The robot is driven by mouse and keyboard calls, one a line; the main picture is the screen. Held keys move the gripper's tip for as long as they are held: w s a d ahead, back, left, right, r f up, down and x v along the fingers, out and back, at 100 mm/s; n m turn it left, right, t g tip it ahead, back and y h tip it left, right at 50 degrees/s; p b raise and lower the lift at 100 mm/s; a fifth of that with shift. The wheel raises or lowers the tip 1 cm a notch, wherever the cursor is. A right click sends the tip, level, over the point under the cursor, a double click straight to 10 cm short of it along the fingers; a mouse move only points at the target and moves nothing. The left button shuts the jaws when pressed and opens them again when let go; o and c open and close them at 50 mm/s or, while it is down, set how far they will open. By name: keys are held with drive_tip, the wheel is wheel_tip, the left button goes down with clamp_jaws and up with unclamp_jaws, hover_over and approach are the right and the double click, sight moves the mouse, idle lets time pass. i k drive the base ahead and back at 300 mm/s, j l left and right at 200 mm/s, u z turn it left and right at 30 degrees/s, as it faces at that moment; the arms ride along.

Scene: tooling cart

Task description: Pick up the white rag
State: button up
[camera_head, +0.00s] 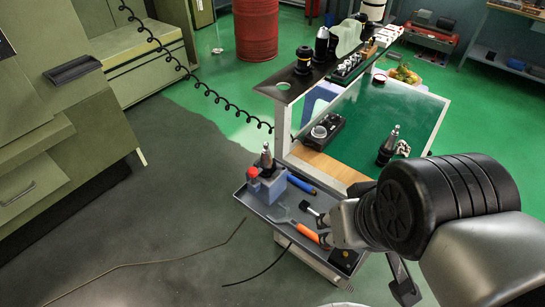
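No cloth that is clearly a white rag stands out. A small whitish crumpled thing (402,148) lies on the green mat (365,130) beside a black tool holder (387,146); it is too small to tell what it is. A pale, translucent shape (348,37) stands on the cart's upper shelf and looks more like a bottle. My gripper (318,224) is over the lower front tray, left of and below the whitish thing. Its two dark fingertips look apart with nothing seen between them. My wrist hides part of the cart's right side.
The front tray (262,208) holds a blue-grey block (267,186) with a tool holder, a red knob (252,172), a blue rod (301,184) and an orange-handled scraper (303,232). The upper shelf (290,88) rises behind. A coiled cable (205,88) hangs at left.

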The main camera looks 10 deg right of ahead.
sight(404, 148)
drive_tip(key=l+u, duration=0.15)
drive_tip(key=l, duration=0.5)
drive_tip(key=k+l+u, duration=0.1)
drive_tip(key=l, duration=0.6)
drive_tip(key=i+l+u, duration=0.15)
drive_tip(key=l, duration=0.25)
drive_tip(key=i+l+u, duration=0.1)
drive_tip(key=l, duration=0.35)
drive_tip(key=i+l+u, duration=0.15)
drive_tip(key=l, duration=0.3)
drive_tip(key=i+l+u, duration=0.1)
drive_tip(key=l, duration=0.35)
drive_tip(key=i+l+u, duration=0.15)
drive_tip(key=l, duration=0.35)
drive_tip(key=i, duration=0.05)
